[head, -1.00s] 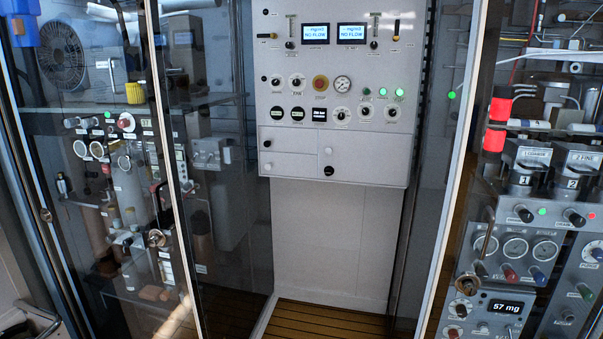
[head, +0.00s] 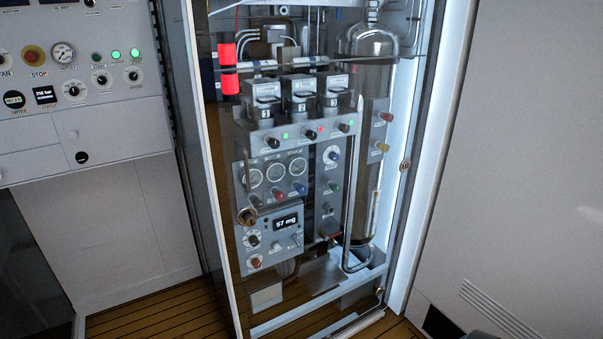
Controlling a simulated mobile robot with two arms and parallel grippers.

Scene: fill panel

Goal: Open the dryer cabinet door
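A tall glass-fronted cabinet (head: 398,255) with a pale lit frame fills the middle of the head view. Its front looks shut. A small round brass fitting (head: 405,165) sits on the right frame. Inside are a tall metal cylinder (head: 367,130), a gauge panel (head: 272,177) and a "57 mg" display (head: 286,222). No label shows that this is the dryer cabinet. Neither gripper is in view.
A white control panel (head: 105,125) with dials and green lights stands to the left. A plain pale wall (head: 510,150) with a vent (head: 500,310) is to the right.

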